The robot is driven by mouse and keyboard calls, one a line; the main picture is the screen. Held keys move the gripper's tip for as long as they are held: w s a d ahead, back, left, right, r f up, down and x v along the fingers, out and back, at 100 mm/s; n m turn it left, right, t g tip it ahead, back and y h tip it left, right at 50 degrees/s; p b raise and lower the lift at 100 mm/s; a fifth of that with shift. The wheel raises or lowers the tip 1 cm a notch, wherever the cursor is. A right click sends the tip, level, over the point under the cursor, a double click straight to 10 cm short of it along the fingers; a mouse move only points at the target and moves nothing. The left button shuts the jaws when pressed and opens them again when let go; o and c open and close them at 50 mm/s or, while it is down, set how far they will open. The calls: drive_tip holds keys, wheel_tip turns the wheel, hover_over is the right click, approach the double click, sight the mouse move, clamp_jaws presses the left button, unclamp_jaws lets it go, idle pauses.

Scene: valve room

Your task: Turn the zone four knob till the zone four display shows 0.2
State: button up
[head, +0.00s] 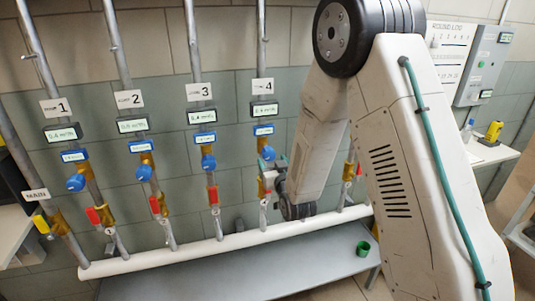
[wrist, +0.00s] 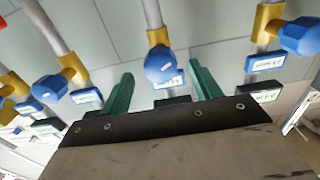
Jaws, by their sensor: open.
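The zone four pipe carries a "4" plate (head: 263,86). Below it are the zone four display (head: 264,109), whose digits are too small to read surely, and a small blue label (head: 264,129). My gripper (head: 268,163) is at this pipe below the label and largely hides the zone four knob in the head view. In the wrist view, my gripper (wrist: 160,70) has its two green fingers apart. A blue knob (wrist: 160,62), which looks like the zone four knob, stands between the fingertips. I see no clear contact.
Zones one, two and three have blue knobs (head: 76,182) and red-handled valves (head: 94,215) to the left. Neighbouring knobs (wrist: 300,36) flank my fingers with some space. A white pipe (head: 215,245) runs below, above a grey bench (head: 235,270) with a green cup (head: 363,248).

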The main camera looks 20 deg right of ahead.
sight(267, 153)
drive_tip(key=w, duration=0.6)
drive_tip(key=shift+w, duration=0.2)
drive_tip(key=c, duration=1)
